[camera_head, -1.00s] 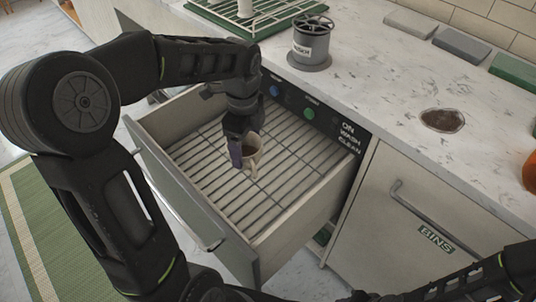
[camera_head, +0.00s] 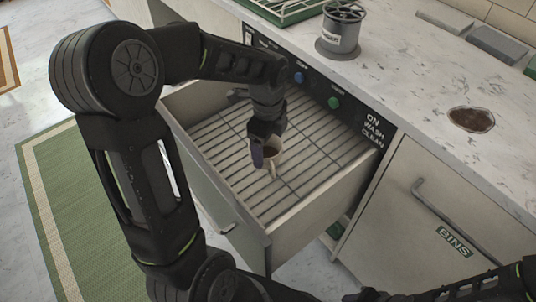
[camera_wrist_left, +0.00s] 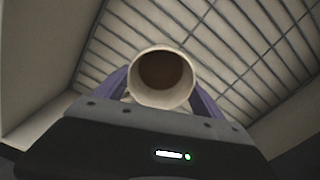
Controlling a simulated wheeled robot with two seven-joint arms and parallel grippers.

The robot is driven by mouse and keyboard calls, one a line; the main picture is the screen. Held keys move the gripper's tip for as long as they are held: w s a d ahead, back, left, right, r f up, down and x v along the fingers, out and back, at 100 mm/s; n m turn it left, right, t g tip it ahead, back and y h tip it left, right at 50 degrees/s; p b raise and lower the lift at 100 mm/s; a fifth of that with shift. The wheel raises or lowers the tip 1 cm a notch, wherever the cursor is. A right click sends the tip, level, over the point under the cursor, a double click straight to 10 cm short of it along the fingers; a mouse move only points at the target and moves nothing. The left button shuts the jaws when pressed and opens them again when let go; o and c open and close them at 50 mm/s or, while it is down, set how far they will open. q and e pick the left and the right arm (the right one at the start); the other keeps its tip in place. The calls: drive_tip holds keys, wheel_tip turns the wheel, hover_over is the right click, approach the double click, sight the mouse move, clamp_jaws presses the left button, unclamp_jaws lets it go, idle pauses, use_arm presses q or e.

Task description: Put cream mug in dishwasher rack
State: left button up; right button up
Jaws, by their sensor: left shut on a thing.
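The cream mug (camera_head: 274,153) is in my left gripper (camera_head: 265,152), over the open dishwasher drawer. In the left wrist view the mug (camera_wrist_left: 162,80) shows its round rim and brown inside between the purple fingers. My left gripper is shut on it. The wire dishwasher rack (camera_head: 305,160) lies in the pulled-out drawer below, and its slots look empty. I cannot tell whether the mug touches the wires. My right gripper is not in view; only part of an arm shows at the lower right.
The drawer's front wall (camera_head: 215,185) and right wall (camera_head: 325,205) stand up around the rack. On the counter are a grey cylindrical container (camera_head: 341,32), a green tray with a white rack (camera_head: 290,8) and a round hole (camera_head: 471,119). A closed BINS door (camera_head: 420,235) is at right.

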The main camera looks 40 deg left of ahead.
sight(268, 155)
use_arm(q)
drive_tip(key=shift+f+b, duration=0.35)
drive_tip(key=shift+f, duration=1.5)
drive_tip(key=shift+f, duration=0.2)
drive_tip(key=o, duration=1.7)
drive_tip(key=shift+o, duration=0.2)
drive_tip(key=shift+r, duration=0.15)
wheel_tip(268, 155, up, 12)
drive_tip(key=p, duration=0.2)
